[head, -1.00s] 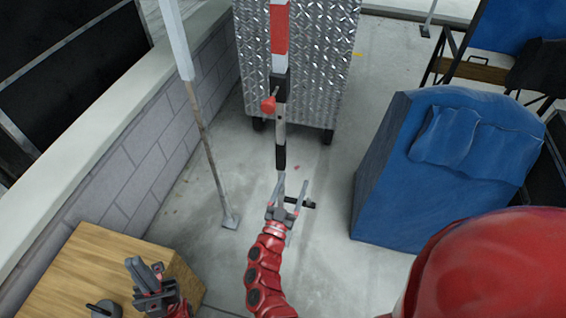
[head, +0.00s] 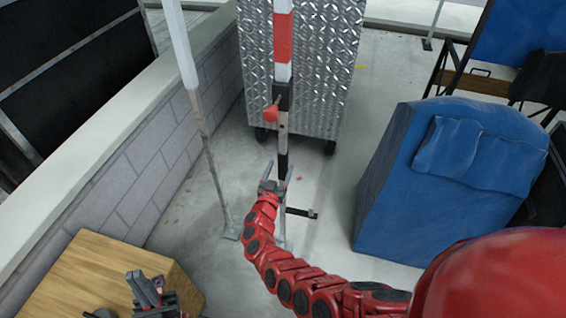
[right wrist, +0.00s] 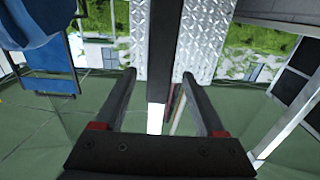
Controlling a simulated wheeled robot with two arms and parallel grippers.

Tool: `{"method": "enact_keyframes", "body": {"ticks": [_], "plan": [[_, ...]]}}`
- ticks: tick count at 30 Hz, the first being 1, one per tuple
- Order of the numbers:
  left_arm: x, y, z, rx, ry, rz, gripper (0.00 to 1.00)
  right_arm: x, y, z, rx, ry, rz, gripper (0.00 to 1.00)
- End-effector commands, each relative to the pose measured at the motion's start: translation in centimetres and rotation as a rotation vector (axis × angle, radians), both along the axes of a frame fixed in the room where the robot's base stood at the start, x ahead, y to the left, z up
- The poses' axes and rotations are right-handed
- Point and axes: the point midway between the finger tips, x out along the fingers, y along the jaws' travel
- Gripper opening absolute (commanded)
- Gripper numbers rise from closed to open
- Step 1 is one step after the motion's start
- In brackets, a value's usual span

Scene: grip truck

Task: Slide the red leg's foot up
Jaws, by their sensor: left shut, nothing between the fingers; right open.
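The red leg (head: 283,38) is a red-and-white banded pole, upright in the head view, with a black clamp and red knob (head: 271,113). My right gripper (head: 279,170) is open at the lower end of the black section. In the right wrist view a dark post (right wrist: 157,75) shows between the spread fingers (right wrist: 158,80), with a white part below it; I cannot tell if they touch it. The lower leg is partly hidden behind my gripper. My left gripper (head: 146,282) is shut and empty at lower left.
A wooden box (head: 90,265) stands at lower left beside a block wall (head: 150,165). Another white pole (head: 180,45) stands left of the leg. A diamond-plate metal case (head: 335,75) is behind it. A blue covered block (head: 400,190) stands right. A dark bar (head: 300,212) juts near the floor.

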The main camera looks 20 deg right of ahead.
Motion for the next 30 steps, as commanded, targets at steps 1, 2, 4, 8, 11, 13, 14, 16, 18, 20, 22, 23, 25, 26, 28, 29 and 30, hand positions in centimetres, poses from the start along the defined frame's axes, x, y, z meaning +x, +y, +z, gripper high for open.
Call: {"method": "enact_keyframes", "body": {"ticks": [1, 2, 4, 8, 11, 13, 14, 16, 18, 20, 22, 23, 25, 26, 28, 29, 30], "plan": [[0.0, 0.0, -0.4, 0.0, 0.0, 0.0, 0.0, 0.7, -0.5, 0.0, -0.003, -0.001, 0.0, 0.72], [0.0, 0.0, -0.5, 0.0, 0.0, 0.0, 0.0, 1.0, -0.8, -0.1, -0.003, -0.001, -0.002, 0.72], [0.0, 0.0, -0.9, 0.0, 0.0, 0.0, 0.0, 1.8, -1.1, 0.0, -0.003, -0.003, 0.001, 0.72], [0.0, 0.0, -1.3, 0.0, 0.0, 0.0, 0.0, 2.6, -1.7, -0.2, -0.001, 0.001, 0.001, 0.72], [0.0, 0.0, -1.4, 0.0, 0.0, 0.0, 0.0, 3.1, -2.1, 0.0, -0.001, -0.002, -0.001, 0.72], [0.0, 0.0, -1.4, 0.0, 0.0, 0.0, 0.0, 3.2, -2.2, 0.1, 0.0, -0.002, -0.002, 0.72], [0.0, 0.0, -1.4, 0.0, 0.0, 0.0, 0.0, 3.2, -2.3, 0.1, 0.0, -0.002, -0.002, 0.72], [0.0, 0.0, -1.4, 0.0, 0.0, 0.0, 0.0, 3.3, -2.3, 0.1, 0.0, -0.001, -0.002, 0.72], [0.0, 0.0, -1.4, 0.0, 0.0, 0.0, 0.0, 3.3, -2.3, 0.1, 0.0, -0.001, -0.002, 0.72], [0.0, 0.0, -1.4, 0.0, 0.0, 0.0, 0.0, 3.3, -2.3, 0.1, 0.0, -0.001, -0.002, 0.72], [0.0, 0.0, -1.4, 0.0, 0.0, 0.0, 0.0, 3.2, -2.3, 0.0, 0.001, -0.001, -0.002, 0.69], [0.0, 0.0, -1.4, 0.0, 0.0, 0.0, 0.0, 3.2, -2.3, 0.0, 0.001, -0.001, -0.002, 0.64], [0.0, 0.0, -1.4, 0.0, 0.0, 0.0, 0.0, 3.2, -2.3, 0.0, 0.001, -0.001, -0.001, 0.51], [0.0, 0.0, -1.4, 0.0, 0.0, 0.0, 0.0, 3.2, -2.2, 0.0, 0.001, -0.001, -0.001, 0.46], [0.0, 0.0, -1.4, 0.0, 0.0, 0.0, 0.0, 3.2, -2.2, 0.0, 0.001, -0.001, -0.001, 0.33], [0.0, 0.0, -1.4, 0.0, 0.0, 0.0, 0.0, 3.2, -2.2, 0.0, 0.001, -0.001, -0.001, 0.28], [0.0, 0.0, -1.4, 0.0, 0.0, 0.0, 0.0, 3.2, -2.2, 0.0, 0.001, -0.001, -0.001, 0.2]]}}
